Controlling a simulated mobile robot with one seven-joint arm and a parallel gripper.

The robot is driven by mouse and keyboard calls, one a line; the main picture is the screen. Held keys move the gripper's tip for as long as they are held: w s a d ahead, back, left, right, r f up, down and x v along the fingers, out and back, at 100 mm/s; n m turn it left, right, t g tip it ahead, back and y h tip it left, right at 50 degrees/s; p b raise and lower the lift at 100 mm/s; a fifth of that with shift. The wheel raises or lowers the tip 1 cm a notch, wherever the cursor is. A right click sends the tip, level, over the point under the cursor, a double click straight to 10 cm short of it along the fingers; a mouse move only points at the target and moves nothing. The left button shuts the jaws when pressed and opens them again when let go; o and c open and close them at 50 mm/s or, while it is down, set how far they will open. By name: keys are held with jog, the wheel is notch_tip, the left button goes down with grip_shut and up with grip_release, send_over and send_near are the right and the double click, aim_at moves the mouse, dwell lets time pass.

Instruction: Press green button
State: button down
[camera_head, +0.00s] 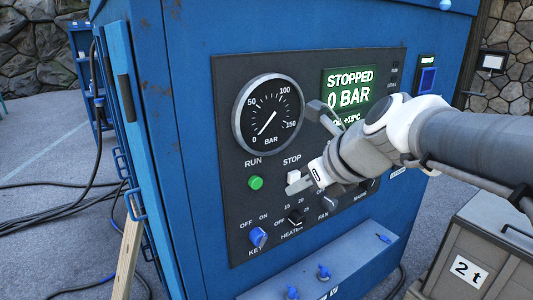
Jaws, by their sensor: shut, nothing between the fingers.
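The green button (256,183) sits on the dark control panel (232,215) of a blue cabinet, under the label RUN and below a round pressure gauge (268,114). My arm reaches in from the right. My gripper (293,183) is shut and empty, to the right of the green button and apart from it in the picture. Its tip is just below the label STOP and hides that spot of the panel. I cannot tell whether the tip touches the panel. The display (348,92) reads STOPPED, 0 BAR.
Below are a blue key switch (258,237), a heater knob (296,216) and a fan knob (330,203). A blue ledge with small valves (323,272) juts out under the panel. A crate marked 2 t (468,270) stands at the lower right. Dark cables (62,210) lie on the left floor.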

aim_at(256, 182)
jog(key=shift+w+d+m, duration=0.1)
jog(key=shift+w+m, duration=0.1)
jog(key=shift+m, duration=0.1)
jog(key=w+a+r+b+x, duration=0.1)
jog(key=r+b+x, duration=0.1)
jog(key=x, duration=1)
jog(key=shift+w+a+f, duration=0.25)
jog(key=shift+w, duration=0.35)
jog(key=shift+w, duration=0.1)
